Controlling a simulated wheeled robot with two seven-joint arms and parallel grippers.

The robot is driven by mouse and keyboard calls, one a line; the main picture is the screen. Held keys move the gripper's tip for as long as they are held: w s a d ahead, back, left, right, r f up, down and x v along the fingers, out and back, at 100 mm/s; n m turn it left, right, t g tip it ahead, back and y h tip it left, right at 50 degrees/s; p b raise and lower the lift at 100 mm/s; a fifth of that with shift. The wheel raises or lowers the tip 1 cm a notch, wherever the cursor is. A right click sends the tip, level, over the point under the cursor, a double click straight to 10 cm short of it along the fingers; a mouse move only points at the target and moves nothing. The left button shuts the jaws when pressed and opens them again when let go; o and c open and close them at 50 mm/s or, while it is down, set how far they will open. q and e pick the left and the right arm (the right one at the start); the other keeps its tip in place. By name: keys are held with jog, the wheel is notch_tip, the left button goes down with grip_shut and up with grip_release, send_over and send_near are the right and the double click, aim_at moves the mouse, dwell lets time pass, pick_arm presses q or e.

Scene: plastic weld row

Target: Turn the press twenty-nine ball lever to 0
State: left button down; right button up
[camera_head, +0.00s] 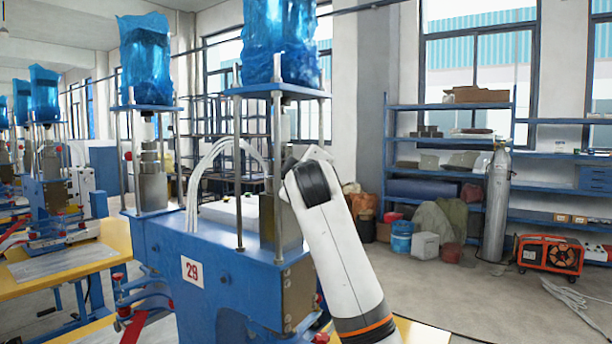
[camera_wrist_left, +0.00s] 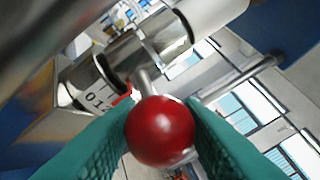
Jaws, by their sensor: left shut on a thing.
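Press twenty-nine (camera_head: 225,285) is the blue machine in the middle of the head view, with a white plate (camera_head: 192,271) reading 29 in red. In the left wrist view the ball lever (camera_wrist_left: 160,131) shows as a glossy red ball on a short metal stem. My left gripper (camera_wrist_left: 163,140) has its teal fingers shut on the ball from both sides. A white scale (camera_wrist_left: 97,100) with digits that look like 0 and 1 lies behind it, beside a red mark (camera_wrist_left: 122,96). The head view does not show the gripper; the lever cannot be made out there. My right gripper is not in view.
My white arm link (camera_head: 345,255) covers the press's right side in the head view. Blue bags (camera_head: 280,40) top the press columns. More presses and yellow tables (camera_head: 70,268) stand at left. Shelves, a gas cylinder (camera_head: 497,205) and an orange machine (camera_head: 548,255) stand at right.

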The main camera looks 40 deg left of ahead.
pick_arm(q)
jog(key=shift+s+t+h, duration=0.15)
jog(key=shift+t+h, duration=0.15)
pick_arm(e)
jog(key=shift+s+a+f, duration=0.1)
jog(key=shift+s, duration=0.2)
pick_arm(q)
jog(key=c, duration=1)
grip_release()
jog(key=b+v, duration=0.3)
jog(key=v, duration=0.9)
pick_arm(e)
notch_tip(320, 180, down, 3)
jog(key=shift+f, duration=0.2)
